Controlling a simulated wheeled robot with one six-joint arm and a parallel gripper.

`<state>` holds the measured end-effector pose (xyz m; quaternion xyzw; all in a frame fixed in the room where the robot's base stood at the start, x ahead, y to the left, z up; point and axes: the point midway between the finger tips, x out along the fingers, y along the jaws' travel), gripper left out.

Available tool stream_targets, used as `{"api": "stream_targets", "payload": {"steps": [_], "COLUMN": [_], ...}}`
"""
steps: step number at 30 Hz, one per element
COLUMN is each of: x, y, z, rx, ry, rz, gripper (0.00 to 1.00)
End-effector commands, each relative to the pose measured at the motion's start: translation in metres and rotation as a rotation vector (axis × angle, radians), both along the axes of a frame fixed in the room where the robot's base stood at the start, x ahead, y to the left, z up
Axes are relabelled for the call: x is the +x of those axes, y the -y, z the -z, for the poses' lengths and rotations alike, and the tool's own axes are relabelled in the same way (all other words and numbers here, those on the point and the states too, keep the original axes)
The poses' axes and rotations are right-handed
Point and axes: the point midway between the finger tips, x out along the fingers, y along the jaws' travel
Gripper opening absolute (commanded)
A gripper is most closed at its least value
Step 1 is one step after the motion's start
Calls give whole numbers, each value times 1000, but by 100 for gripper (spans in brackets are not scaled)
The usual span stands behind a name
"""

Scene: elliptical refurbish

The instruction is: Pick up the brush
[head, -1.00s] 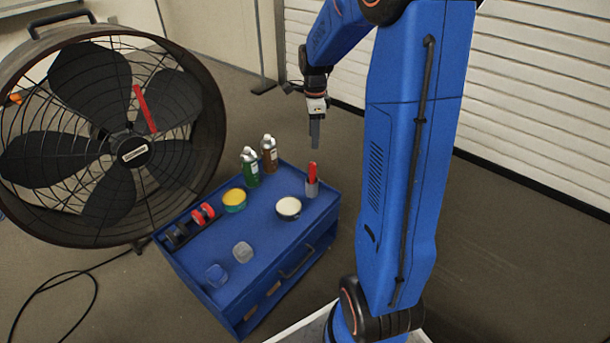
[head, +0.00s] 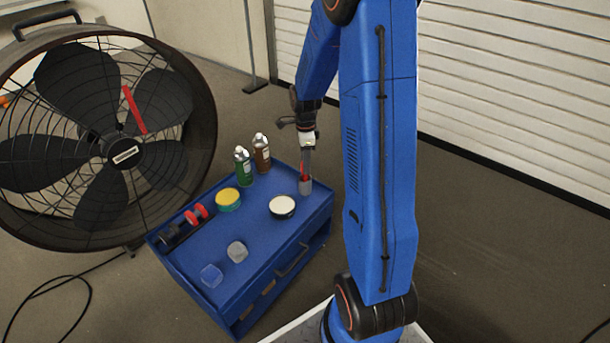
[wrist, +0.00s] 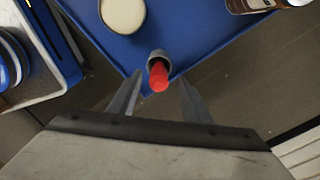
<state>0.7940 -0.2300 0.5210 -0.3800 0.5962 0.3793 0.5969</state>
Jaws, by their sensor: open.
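The brush shows as a red handle (head: 304,172) standing upright in a grey cup (head: 305,187) at the right back corner of the blue cart top. In the wrist view the red handle end (wrist: 159,76) points up at the camera, with the cup (wrist: 158,57) around it. My gripper (head: 306,166) is directly over the cup, pointing down. In the wrist view its two fingers (wrist: 156,98) are apart, with the red handle between or just beyond their tips. I cannot tell whether they touch it. The brush's lower end is hidden in the cup.
The blue cart (head: 240,230) also holds a green spray can (head: 243,168), a brown one (head: 262,154), a yellow-topped tub (head: 228,199), a white-topped tin (head: 282,206), red and black rolls and small clear containers. A large fan (head: 110,150) stands at left.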

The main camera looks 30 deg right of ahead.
Motion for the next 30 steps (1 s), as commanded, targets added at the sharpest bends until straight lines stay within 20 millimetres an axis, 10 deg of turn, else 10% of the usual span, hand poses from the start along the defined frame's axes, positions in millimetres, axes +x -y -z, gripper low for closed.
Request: {"api": "stream_targets", "payload": {"steps": [19, 25, 30], "x": [-2, -1, -1], "y": [-2, -2, -2], "z": [48, 48, 47], "rx": [0, 0, 0], "ry": [-1, -1, -1], "rz": [0, 0, 0], "gripper": [45, 2, 0]}}
